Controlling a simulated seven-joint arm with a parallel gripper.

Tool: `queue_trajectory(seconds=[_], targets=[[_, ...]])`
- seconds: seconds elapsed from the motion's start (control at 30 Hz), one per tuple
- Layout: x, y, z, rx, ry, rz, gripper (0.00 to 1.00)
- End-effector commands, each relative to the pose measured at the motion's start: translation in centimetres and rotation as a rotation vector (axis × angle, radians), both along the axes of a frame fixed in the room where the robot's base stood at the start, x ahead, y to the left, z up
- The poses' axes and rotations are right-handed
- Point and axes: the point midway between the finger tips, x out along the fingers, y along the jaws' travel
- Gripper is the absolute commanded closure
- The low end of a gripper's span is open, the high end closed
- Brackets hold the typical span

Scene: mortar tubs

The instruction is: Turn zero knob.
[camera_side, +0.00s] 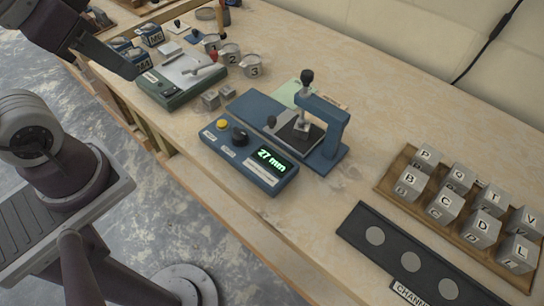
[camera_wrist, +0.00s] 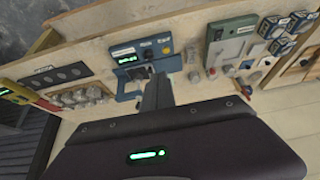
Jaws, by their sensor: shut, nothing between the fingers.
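A blue instrument box (camera_side: 256,170) stands near the bench's front edge with a green display reading 27 mm. On its top are a black knob (camera_side: 239,136) and a yellow button (camera_side: 222,124). Their small labels are too blurred to read, so I cannot tell which is marked zero. The box also shows in the wrist view (camera_wrist: 126,57), beyond the fingertips. My gripper (camera_wrist: 158,82) is shut and empty, apart from the box and its knob. In the side view, my arm's dark end is at the upper left, away from the knob.
A blue clamp stand (camera_side: 334,130) with a black-knobbed plunger adjoins the box. A green instrument (camera_side: 178,90), numbered cups (camera_side: 231,55) and small grey blocks (camera_side: 211,99) stand left. A wooden tray (camera_side: 392,181) of lettered blocks and a black channel strip (camera_side: 357,216) lie right.

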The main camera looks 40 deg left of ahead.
Motion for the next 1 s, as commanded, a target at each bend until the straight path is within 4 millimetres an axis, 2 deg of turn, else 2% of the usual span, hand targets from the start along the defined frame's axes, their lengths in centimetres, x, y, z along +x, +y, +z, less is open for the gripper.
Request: queue_trajectory(seconds=[0.07, 0.17, 0.27, 0.33, 0.47, 0.5, 0.6, 0.7, 0.87, 1.0], targets=[[0.0, 0.0, 0.0, 0.000, 0.000, 0.000, 0.96], [0.7, -0.2, -0.1, -0.022, 0.023, 0.018, 0.76], [3.4, -0.9, -0.8, -0.099, 0.104, 0.099, 0.57], [6.3, -1.7, -2.2, -0.162, 0.189, 0.199, 0.45], [11.5, -3.2, -7.1, -0.226, 0.338, 0.428, 0.45], [12.7, -3.6, -9.0, -0.229, 0.374, 0.497, 0.45], [14.8, -4.3, -13.4, -0.218, 0.433, 0.644, 0.45], [15.7, -4.5, -16.3, -0.201, 0.458, 0.733, 0.45], [15.9, -4.5, -18.7, -0.190, 0.469, 0.775, 0.45], [15.9, -4.5, -21.4, -0.191, 0.470, 0.774, 0.45]])
